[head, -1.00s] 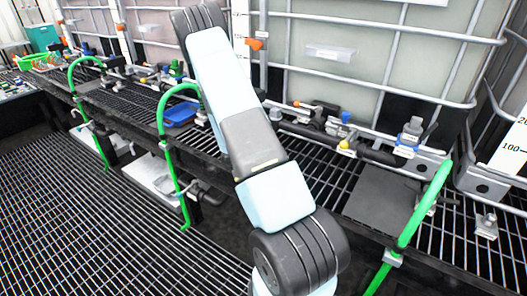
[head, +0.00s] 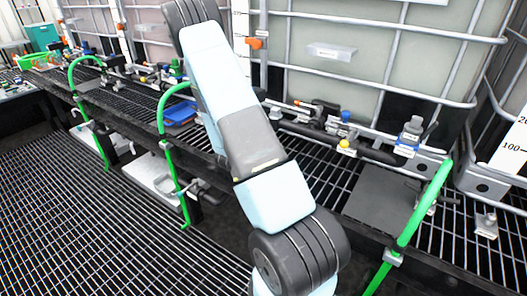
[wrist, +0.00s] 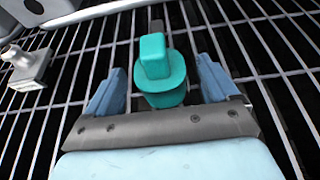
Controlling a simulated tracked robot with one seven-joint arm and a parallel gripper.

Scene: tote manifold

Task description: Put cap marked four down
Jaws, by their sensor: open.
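A teal cap (wrist: 161,72) with a blocky raised grip shows in the wrist view, over the grating. It lies between the two blue fingers of my gripper (wrist: 160,82), with a gap visible on each side. My gripper is open, and the fingers stand apart from the cap. No mark can be read on the cap from here, and its underside is hidden. In the head view my arm crosses the middle, and my gripper and this cap do not show.
The grating (wrist: 60,120) fills the wrist view, with a metal fitting (wrist: 27,66) at its left. In the head view, green hoses (head: 408,232) hang over the grating's front edge. A dark plate (head: 380,196), a blue tray (head: 180,115) and pipe valves line the shelf.

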